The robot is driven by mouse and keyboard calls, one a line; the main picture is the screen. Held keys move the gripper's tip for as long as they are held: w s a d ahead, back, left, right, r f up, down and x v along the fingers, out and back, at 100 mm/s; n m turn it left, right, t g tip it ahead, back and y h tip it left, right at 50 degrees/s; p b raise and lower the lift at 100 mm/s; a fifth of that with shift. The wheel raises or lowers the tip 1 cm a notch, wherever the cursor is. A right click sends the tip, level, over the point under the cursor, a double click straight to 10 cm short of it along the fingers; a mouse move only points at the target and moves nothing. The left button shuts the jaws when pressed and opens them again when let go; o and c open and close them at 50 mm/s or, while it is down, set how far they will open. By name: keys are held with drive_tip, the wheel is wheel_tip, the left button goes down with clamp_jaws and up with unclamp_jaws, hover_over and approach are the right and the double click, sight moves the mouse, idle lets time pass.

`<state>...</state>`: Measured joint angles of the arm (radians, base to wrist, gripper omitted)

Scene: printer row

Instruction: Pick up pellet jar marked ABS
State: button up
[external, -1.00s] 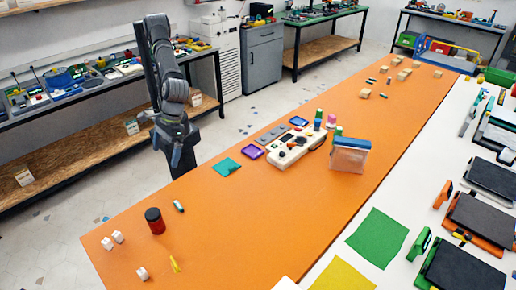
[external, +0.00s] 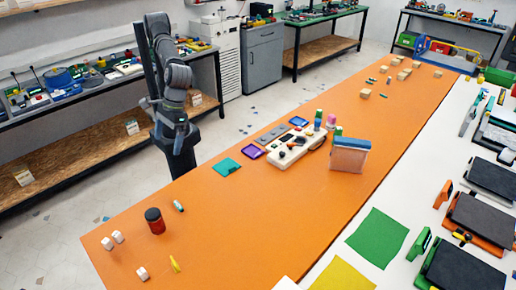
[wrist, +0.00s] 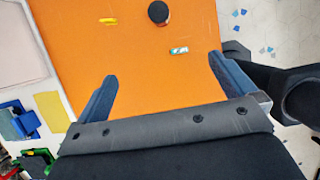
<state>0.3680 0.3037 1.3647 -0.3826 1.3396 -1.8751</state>
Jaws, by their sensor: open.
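A red jar with a black lid (external: 155,221) stands upright on the orange table (external: 240,240), toward its near left end. No lettering can be read on it, so I cannot tell whether it is marked ABS. The wrist view shows its black lid (wrist: 158,12) at the top edge, beyond my fingertips. My gripper (external: 169,143) hangs beside the table's left edge in the external view, apart from the jar. In the wrist view my gripper (wrist: 161,68) has its two blue fingers wide apart, with only orange tabletop between them.
A small teal-and-white tube (wrist: 179,50) lies between my gripper and the jar. White cubes (external: 113,239) and a yellow piece (external: 174,263) lie near the jar. A clear blue-topped container (external: 348,156) and a beige console (external: 293,148) stand farther along. Orange tabletop around the jar is mostly bare.

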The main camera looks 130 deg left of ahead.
drive_tip(key=shift+c, duration=0.2)
drive_tip(key=c, duration=0.4)
drive_tip(key=shift+f, duration=0.1)
drive_tip(key=m+t+y, duration=0.1)
drive_tip(key=m+t, duration=0.2)
drive_tip(key=m, duration=2.5)
approach(154, 222)
drive_tip(key=s+a+r, duration=0.2)
drive_tip(key=s+r, duration=0.2)
drive_tip(key=x, duration=1.7)
drive_tip(key=shift+a+f, duration=0.1)
drive_tip(key=shift+a, duration=0.25)
